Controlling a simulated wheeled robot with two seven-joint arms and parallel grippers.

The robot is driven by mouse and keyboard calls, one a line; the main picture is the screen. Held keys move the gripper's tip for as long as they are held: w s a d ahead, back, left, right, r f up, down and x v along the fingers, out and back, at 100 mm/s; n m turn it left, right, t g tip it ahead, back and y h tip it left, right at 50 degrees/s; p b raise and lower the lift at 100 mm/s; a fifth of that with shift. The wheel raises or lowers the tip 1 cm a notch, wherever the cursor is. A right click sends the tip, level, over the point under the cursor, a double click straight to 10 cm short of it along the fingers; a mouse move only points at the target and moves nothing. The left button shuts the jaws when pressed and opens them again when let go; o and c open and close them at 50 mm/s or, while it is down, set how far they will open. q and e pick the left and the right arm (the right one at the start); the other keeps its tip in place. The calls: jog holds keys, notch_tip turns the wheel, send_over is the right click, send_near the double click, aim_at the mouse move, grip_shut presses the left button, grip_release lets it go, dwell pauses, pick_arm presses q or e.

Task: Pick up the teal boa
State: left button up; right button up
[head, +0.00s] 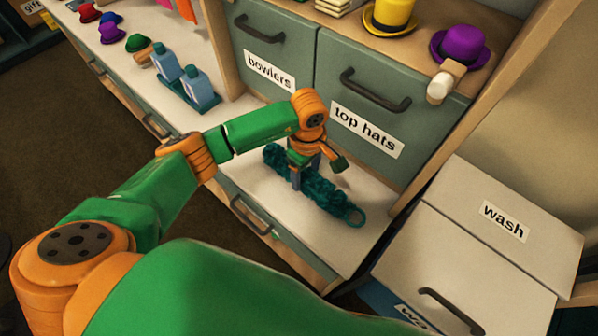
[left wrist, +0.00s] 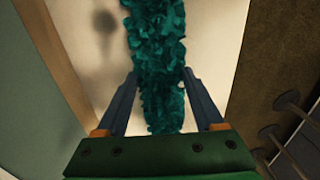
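The teal boa (head: 325,192) lies along the white counter below the drawers, with a ring at its right end. In the left wrist view the fluffy teal boa (left wrist: 160,70) runs down the middle of the picture. My left gripper (head: 305,181) is over the boa in the head view. In the left wrist view my left gripper (left wrist: 160,78) has its fingers apart, one on each side of the boa. I cannot tell whether the fingers touch it. My right gripper is not in view.
Drawers labelled bowlers (head: 268,72) and top hats (head: 366,130) stand behind the counter (head: 345,245). Blue bottles in a teal tray (head: 205,103) stand to the left. A white bin labelled wash (head: 503,221) is at the right. Hats sit on the shelf above.

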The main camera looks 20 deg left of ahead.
aim_at(305, 177)
pick_arm(q)
jog(key=shift+c, duration=0.4)
jog(key=shift+w+r, duration=0.1)
jog(key=shift+r, duration=0.15)
jog(key=r+b, duration=0.1)
jog(key=r, duration=0.2)
jog(key=shift+s+r+b, duration=0.1)
jog(key=shift+s+b, duration=0.2)
jog(key=shift+b, duration=0.1)
jog(key=s+a+r+b, duration=0.1)
jog(key=s+r, duration=0.8)
jog(key=s, duration=0.4)
jog(key=shift+s+a+r, duration=0.15)
jog(key=shift+s, duration=0.1)
